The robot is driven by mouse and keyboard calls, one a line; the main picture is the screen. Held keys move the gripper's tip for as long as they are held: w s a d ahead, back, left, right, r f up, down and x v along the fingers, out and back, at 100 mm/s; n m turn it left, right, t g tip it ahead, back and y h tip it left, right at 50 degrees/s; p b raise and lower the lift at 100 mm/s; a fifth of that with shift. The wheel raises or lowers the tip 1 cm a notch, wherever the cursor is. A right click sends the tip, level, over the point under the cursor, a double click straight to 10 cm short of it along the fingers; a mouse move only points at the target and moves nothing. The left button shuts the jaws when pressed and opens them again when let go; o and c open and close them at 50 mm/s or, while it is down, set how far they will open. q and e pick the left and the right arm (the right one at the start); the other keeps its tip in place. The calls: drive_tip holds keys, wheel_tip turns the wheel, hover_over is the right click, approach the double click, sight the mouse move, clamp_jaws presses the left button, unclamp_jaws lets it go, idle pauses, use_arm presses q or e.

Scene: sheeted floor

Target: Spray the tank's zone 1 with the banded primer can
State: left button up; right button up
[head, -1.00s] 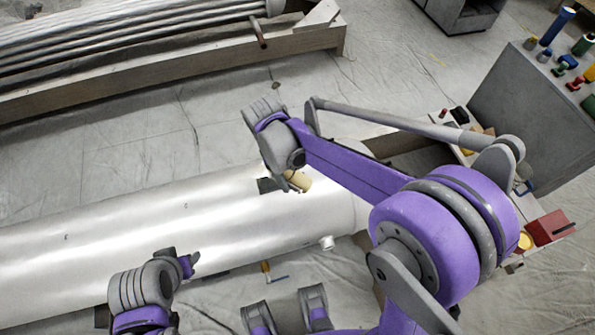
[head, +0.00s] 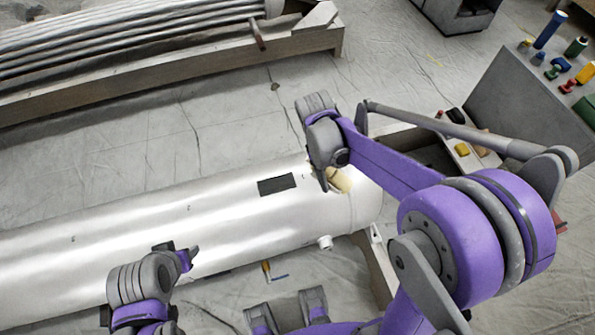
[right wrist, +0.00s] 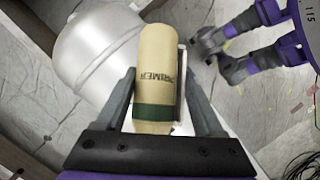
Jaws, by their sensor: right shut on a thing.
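The tank (head: 130,232) is a long silver cylinder lying across the head view. A dark grey rectangular patch (head: 277,185) shows on its upper side; I see no zone number. My right gripper (head: 327,178) is over the tank's right end, right of this patch, shut on the primer can (head: 341,180). In the right wrist view the can (right wrist: 155,65) is cream, with a dark green band and the word PRIMER, between both fingers. The tank's rounded end (right wrist: 95,50) lies beyond it. My left gripper (head: 190,258) is at the tank's near side; its jaw opening is unclear.
A wooden frame with metal tubes (head: 130,40) lies at the back left. A grey panel (head: 520,95) stands at the right, with several coloured cans and objects beyond it. A small yellow-handled tool (head: 266,267) lies on the sheeted floor in front of the tank. Open floor lies behind the tank.

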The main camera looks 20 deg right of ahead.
drive_tip(key=s+d+r+m+p, duration=0.1)
drive_tip(key=s+d+r+p, duration=0.1)
drive_tip(key=s+d+r, duration=0.3)
wheel_tip(320, 180, down, 7)
drive_tip(key=w+d+b, duration=0.1)
drive_tip(key=w+b, duration=0.1)
drive_tip(key=b, duration=0.1)
use_arm(q)
drive_tip(key=shift+s+f+b, duration=0.1)
drive_tip(key=shift+f+b, duration=0.3)
drive_tip(key=shift+f, duration=0.1)
use_arm(e)
drive_tip(key=a, duration=2.1)
drive_tip(key=shift+a+r+m+g+y, duration=0.3)
drive_tip(key=shift+a+r, duration=0.05)
drive_tip(key=shift+r, duration=0.05)
drive_tip(key=shift+w, duration=0.1)
drive_tip(key=shift+o, duration=0.7)
clamp_jaws()
drive_tip(key=shift+m, duration=0.3)
